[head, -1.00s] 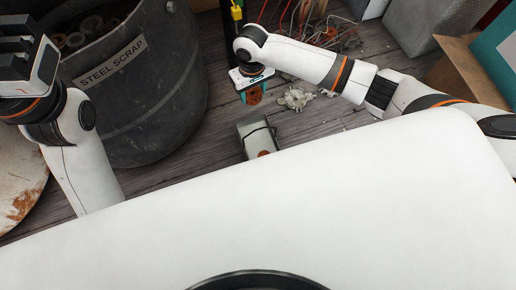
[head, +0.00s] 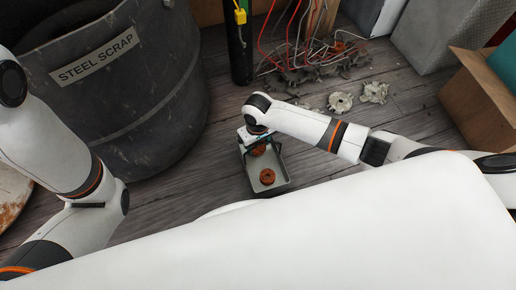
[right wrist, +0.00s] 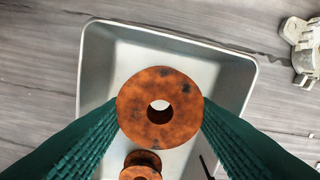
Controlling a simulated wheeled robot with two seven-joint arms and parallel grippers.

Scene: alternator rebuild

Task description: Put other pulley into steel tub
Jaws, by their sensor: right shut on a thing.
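The grey steel tub (head: 284,166) stands on the wooden floor near the middle of the head view. One rusty-brown pulley (head: 267,177) lies in the tub, toward its near end. My right gripper (head: 256,141) is over the tub's far end, shut on the other rusty pulley (head: 258,150). In the right wrist view the held pulley (right wrist: 133,106) sits between the two green fingers (right wrist: 160,110), with the tub (right wrist: 190,37) below it. The pulley in the tub (right wrist: 140,172) shows partly, below the held one. My left gripper is out of view.
A big dark bin marked STEEL SCRAP (head: 150,110) stands left of the tub. Pale metal castings (head: 341,102), a heap of wires (head: 300,50) and a cardboard box (head: 480,95) lie to the right and back. Bare floor surrounds the tub.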

